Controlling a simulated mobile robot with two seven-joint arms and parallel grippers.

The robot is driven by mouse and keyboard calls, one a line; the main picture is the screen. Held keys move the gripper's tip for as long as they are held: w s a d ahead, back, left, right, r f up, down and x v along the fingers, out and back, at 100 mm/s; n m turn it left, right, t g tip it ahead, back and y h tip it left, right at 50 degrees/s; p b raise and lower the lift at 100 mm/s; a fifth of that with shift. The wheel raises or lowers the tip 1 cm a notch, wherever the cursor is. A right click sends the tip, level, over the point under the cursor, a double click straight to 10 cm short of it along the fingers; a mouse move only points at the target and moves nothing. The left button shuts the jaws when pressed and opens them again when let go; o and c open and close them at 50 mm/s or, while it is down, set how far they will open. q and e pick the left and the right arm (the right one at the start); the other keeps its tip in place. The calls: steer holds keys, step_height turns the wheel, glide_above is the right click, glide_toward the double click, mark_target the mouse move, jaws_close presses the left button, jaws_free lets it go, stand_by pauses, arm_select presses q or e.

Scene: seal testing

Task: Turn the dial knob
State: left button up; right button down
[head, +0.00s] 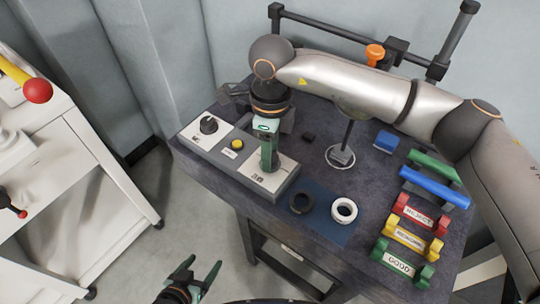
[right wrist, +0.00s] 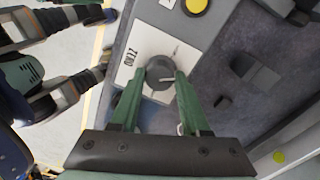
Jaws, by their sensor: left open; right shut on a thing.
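The control box (head: 205,150) stands at the table's left front, with a black knob (head: 208,124) at its left end and a yellow button (head: 237,143) in the middle. My right gripper (head: 268,165) points down over the box's right panel and hides the knob there. In the right wrist view that dark round dial knob (right wrist: 159,70) sits on a white panel marked "ZERO", between the green fingertips of my right gripper (right wrist: 160,80), which is shut on it. My left gripper (head: 195,275) is open and empty, low in front of the table.
A blue mat (head: 325,228) holds a dark ring (head: 301,202) and a white ring (head: 344,210). Red, yellow and green labelled holders (head: 408,240) stand at the right. A white cart (head: 100,190) is at the left. My right arm spans the table's back.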

stand_by(0.4)
steer(key=shift+c, duration=1.9)
jaws_free()
step_height(320, 180, up, 13)
steer(key=shift+w+f+b, duration=0.2)
steer(key=shift+w+b, duration=0.05)
steer(key=shift+b, duration=0.1)
